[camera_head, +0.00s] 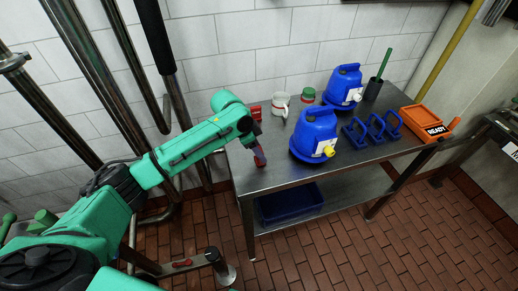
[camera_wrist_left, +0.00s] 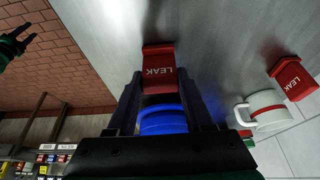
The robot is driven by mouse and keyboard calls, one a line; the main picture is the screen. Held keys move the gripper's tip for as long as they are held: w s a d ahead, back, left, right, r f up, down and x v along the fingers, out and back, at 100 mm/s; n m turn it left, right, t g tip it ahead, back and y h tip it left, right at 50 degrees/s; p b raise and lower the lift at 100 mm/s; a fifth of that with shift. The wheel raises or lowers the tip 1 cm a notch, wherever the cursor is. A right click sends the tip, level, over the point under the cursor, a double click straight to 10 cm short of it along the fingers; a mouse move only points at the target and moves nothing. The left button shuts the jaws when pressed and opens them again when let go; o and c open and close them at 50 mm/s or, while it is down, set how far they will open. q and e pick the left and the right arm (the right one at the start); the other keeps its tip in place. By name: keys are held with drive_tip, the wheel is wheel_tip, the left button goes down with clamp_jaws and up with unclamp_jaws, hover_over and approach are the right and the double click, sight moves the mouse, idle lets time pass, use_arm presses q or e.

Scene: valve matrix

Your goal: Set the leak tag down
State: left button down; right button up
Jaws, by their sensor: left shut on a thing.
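My left gripper (camera_head: 258,148) is shut on a red leak tag, low over the left end of the steel table (camera_head: 300,172). In the left wrist view the held tag (camera_wrist_left: 158,72), with white LEAK lettering, sits between the two fingertips (camera_wrist_left: 160,90). A reddish reflection shows on the steel beside it. I cannot tell whether it touches the table. A second red leak tag (camera_wrist_left: 290,78) stands apart on the table near the mug; in the head view a red piece (camera_head: 253,112) shows there, behind my gripper.
A blue bin (camera_head: 290,203) is below. Bare steel lies near the held tag.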

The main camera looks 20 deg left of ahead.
use_arm(q)
drive_tip(key=shift+f, duration=0.1)
drive_tip(key=shift+c, duration=1.8)
unclamp_jaws()
drive_tip(key=shift+a, duration=0.1)
drive_tip(key=shift+o, duration=0.3)
use_arm(e)
drive_tip(key=shift+d, duration=0.2)
drive_tip(key=shift+d, duration=0.1)
drive_tip(key=shift+s+d, duration=0.1)
use_arm(q)
drive_tip(key=shift+a+r, duration=0.1)
drive_tip(key=shift+r, duration=0.25)
drive_tip(key=b+v, duration=0.1)
drive_tip(key=v, duration=1)
use_arm(e)
drive_tip(key=shift+f, duration=0.65)
use_arm(q)
drive_tip(key=shift+r, duration=0.15)
